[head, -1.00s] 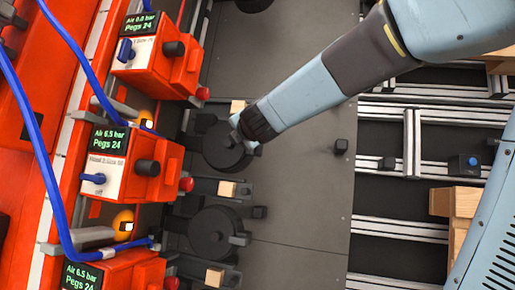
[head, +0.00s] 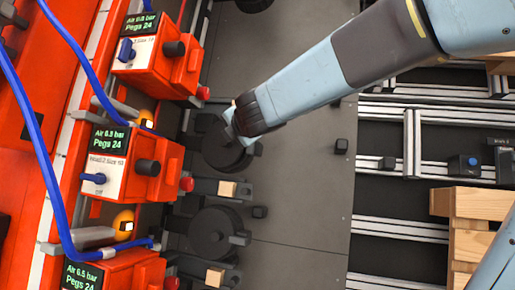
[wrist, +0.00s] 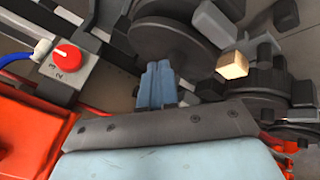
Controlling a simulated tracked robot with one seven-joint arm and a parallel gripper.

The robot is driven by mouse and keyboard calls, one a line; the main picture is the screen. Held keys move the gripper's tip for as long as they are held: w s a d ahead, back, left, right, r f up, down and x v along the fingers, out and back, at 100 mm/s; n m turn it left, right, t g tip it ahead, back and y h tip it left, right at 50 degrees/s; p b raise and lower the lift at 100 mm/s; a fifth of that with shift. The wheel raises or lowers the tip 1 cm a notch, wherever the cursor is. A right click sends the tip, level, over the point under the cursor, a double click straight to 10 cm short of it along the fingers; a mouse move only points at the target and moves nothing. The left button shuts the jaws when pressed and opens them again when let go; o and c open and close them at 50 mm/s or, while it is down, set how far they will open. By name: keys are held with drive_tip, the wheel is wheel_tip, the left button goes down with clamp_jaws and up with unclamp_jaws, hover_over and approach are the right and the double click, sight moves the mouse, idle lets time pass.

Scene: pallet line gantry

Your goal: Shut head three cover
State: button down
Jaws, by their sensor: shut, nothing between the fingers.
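Orange head units with green displays stand in a column at the left of the head view: an upper one (head: 150,62), a middle one (head: 122,165) and a lower one (head: 115,272). The middle label seems to read head 2; the number on the upper unit is too small to read, and I cannot tell which part is the head three cover. My gripper (head: 230,130) is over the upper dark round disc (head: 218,152), partly hiding it. In the wrist view, my gripper's blue fingers (wrist: 157,85) are shut and empty beside a dark disc (wrist: 175,42).
A second dark disc (head: 212,232) lies below, near a small wooden block (head: 228,189). Blue hoses (head: 63,210) run along the units. A red numbered knob (wrist: 68,57) shows in the wrist view. The grey plate (head: 300,200) is mostly clear; metal rails (head: 400,235) and a wooden pallet (head: 465,205) lie right.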

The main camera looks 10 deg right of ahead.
drive_tip(key=shift+s+a+r, duration=0.3)
drive_tip(key=shift+s+r, duration=0.1)
drive_tip(key=shift+s, duration=0.3)
drive_tip(key=shift+s+a+r, duration=0.3)
drive_tip(key=shift+s+r, duration=0.15)
drive_tip(key=shift+s, duration=0.3)
drive_tip(key=shift+s+a+r, duration=0.3)
drive_tip(key=shift+s+r, duration=0.1)
drive_tip(key=shift+s, duration=0.3)
drive_tip(key=s+d+f+m+g+h, duration=0.1)
drive_tip(key=s+d+f+m+h, duration=0.15)
drive_tip(key=d+m, duration=0.55)
drive_tip(key=s+d+f+m+g+h, duration=0.1)
drive_tip(key=s+d+m+h, duration=0.3)
drive_tip(key=d, duration=0.6)
drive_tip(key=s+d+f+m+g+y, duration=0.1)
drive_tip(key=s+d+f+m+g, duration=0.1)
drive_tip(key=s+f+m, duration=0.2)
drive_tip(key=s+d+f+m+g+y, duration=0.2)
drive_tip(key=s+d+f+m+g, duration=0.1)
drive_tip(key=s+m, duration=0.7)
drive_tip(key=shift+s+d+f+m, duration=0.3)
drive_tip(key=shift+s+f+m, duration=0.1)
drive_tip(key=shift+s+f, duration=0.35)
drive_tip(key=shift+a, duration=0.1)
